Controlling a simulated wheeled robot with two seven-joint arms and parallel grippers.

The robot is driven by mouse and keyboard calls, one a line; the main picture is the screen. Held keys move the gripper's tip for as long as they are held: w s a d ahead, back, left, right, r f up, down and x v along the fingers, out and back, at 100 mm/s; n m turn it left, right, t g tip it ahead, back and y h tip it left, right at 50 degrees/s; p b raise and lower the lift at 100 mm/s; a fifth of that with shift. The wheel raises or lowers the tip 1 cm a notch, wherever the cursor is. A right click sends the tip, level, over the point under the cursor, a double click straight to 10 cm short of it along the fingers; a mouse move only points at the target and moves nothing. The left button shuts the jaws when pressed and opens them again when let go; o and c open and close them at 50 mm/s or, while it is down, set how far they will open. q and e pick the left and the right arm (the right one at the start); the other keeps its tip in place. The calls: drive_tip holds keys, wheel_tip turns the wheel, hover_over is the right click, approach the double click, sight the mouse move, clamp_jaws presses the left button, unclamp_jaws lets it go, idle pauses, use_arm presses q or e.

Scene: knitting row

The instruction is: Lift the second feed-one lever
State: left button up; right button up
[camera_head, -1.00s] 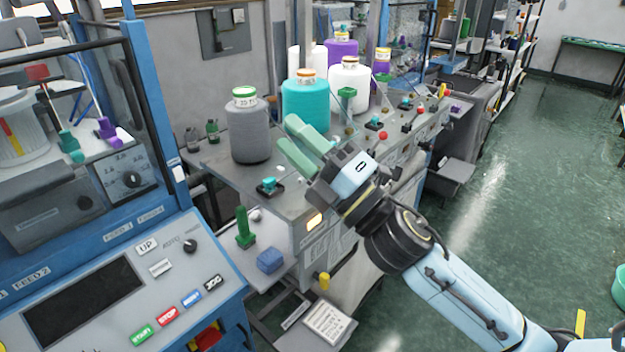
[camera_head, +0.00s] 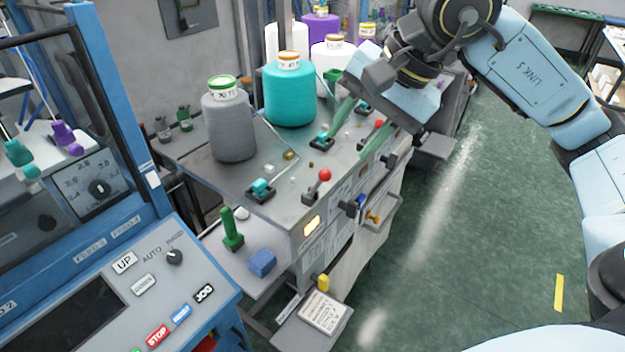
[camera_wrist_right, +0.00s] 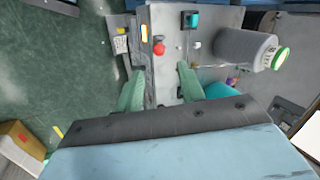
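Teal levers stand on dark square bases along the grey machine top. The nearest teal lever (camera_head: 261,187) is in front of the grey cone; it also shows in the right wrist view (camera_wrist_right: 193,20). The second teal lever (camera_head: 321,138) stands before the teal cone, close to my right gripper's left fingertip. I cannot tell if they touch. Another teal lever (camera_head: 362,107) is farther back, partly behind the fingers. No label shows which is feed-one. My right gripper (camera_head: 345,147) is open, its pale green fingers apart and pointing down over the machine top. My left gripper is not in view.
A red-ball lever (camera_head: 323,176) stands near the front edge. Grey (camera_head: 229,124) and teal (camera_head: 290,94) yarn cones stand behind the levers. A green upright handle (camera_head: 231,228) and blue block (camera_head: 262,263) are on the lower shelf. A control panel (camera_head: 140,300) is at left. Open floor lies right.

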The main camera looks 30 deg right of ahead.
sight(324, 177)
drive_tip(key=p+x, duration=0.1)
drive_tip(key=x, duration=1.2)
drive_tip(key=shift+f+p, duration=0.1)
drive_tip(key=shift+p, duration=0.3)
drive_tip(key=shift+c, duration=0.3)
clamp_jaws()
